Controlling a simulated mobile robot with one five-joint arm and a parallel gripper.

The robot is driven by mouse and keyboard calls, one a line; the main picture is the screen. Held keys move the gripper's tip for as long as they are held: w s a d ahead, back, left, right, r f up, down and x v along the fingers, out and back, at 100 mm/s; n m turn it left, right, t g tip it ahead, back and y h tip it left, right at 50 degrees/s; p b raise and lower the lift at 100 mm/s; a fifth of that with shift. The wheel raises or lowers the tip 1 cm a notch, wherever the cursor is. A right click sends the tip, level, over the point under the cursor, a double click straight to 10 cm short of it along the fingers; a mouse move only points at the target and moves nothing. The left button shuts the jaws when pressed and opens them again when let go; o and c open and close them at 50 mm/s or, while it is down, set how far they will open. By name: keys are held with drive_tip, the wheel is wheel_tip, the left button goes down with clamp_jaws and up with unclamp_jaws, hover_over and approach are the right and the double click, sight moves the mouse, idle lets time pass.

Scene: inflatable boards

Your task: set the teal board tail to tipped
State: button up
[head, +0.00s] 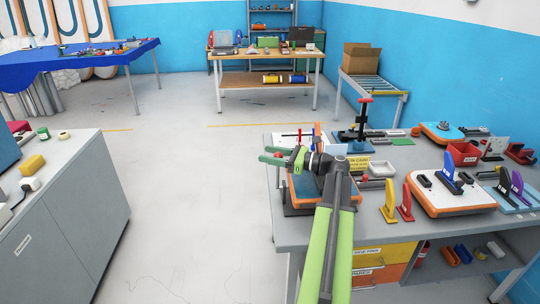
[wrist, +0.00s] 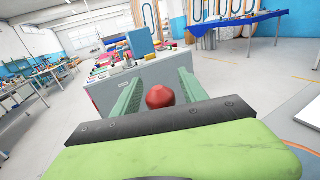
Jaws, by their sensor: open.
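My gripper (head: 268,155) is open at the left edge of the workbench, its green fingers pointing left. In the wrist view the two fingers (wrist: 160,82) stand apart, with a rounded red object (wrist: 160,97) between them; I cannot tell whether they touch it. Just below and behind the gripper lies an orange-rimmed board with a blue-teal top (head: 308,190), partly hidden by my arm. Another orange-rimmed board with a teal-blue top (head: 441,131) lies flat at the back of the bench. I cannot tell which is the teal board, or make out a tail on either.
A white board with an orange rim (head: 475,200) and fins lies right on the bench (head: 345,238). A grey cabinet (head: 75,210) is at left; open floor lies between.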

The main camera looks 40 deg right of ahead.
clamp_jaws()
idle(1.4)
